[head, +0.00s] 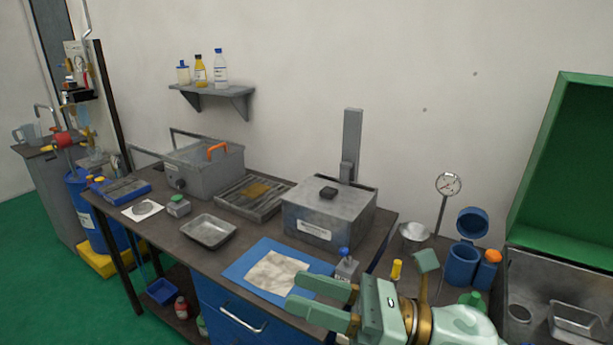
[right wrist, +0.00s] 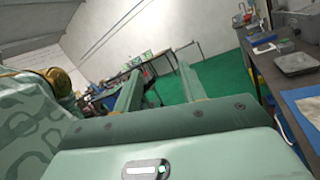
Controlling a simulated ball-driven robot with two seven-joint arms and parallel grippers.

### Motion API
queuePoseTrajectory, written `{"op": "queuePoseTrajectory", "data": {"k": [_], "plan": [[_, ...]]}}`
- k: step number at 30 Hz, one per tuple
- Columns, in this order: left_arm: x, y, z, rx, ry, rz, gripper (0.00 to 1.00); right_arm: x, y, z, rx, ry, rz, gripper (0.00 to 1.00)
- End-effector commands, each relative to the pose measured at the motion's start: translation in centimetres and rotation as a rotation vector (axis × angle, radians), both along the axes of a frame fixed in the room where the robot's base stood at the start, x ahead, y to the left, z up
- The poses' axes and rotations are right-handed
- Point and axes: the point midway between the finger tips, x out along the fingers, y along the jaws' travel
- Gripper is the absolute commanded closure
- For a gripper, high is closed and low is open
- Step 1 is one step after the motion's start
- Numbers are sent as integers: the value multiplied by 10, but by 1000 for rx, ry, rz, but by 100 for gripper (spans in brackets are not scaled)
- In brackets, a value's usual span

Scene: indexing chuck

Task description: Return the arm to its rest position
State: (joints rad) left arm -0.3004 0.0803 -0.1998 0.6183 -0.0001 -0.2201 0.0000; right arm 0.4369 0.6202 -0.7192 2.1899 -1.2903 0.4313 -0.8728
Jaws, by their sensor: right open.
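My right gripper (head: 318,299) is at the lower middle of the head view, its two green fingers pointing left and apart. Nothing is between them. It hangs over the front edge of the bench, near the blue mat with the pale cloth (head: 274,271). In the right wrist view the two fingers (right wrist: 158,85) stand apart, with open floor and distant furniture beyond them. My right arm comes in from the lower right of the head view. My left gripper is not in view.
The dark bench (head: 182,231) holds a lidded grey box (head: 322,219), a metal tray (head: 208,231) and a grey tank with an orange handle (head: 203,162). A small blue-capped bottle (head: 346,267) stands close to my right gripper. A dial gauge (head: 448,185) and green cabinet (head: 575,170) are at right.

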Motion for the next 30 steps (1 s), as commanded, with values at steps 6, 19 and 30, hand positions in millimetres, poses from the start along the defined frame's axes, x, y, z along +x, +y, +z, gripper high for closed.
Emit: {"op": "queuePoseTrajectory", "data": {"k": [6,19,30], "plan": [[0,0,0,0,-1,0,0,62,-112,-12,782,723,-543,59],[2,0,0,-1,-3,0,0,-38,-268,-219,1407,1533,-1475,59],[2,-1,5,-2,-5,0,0,-99,-272,-339,1441,1811,-1783,59]]}}
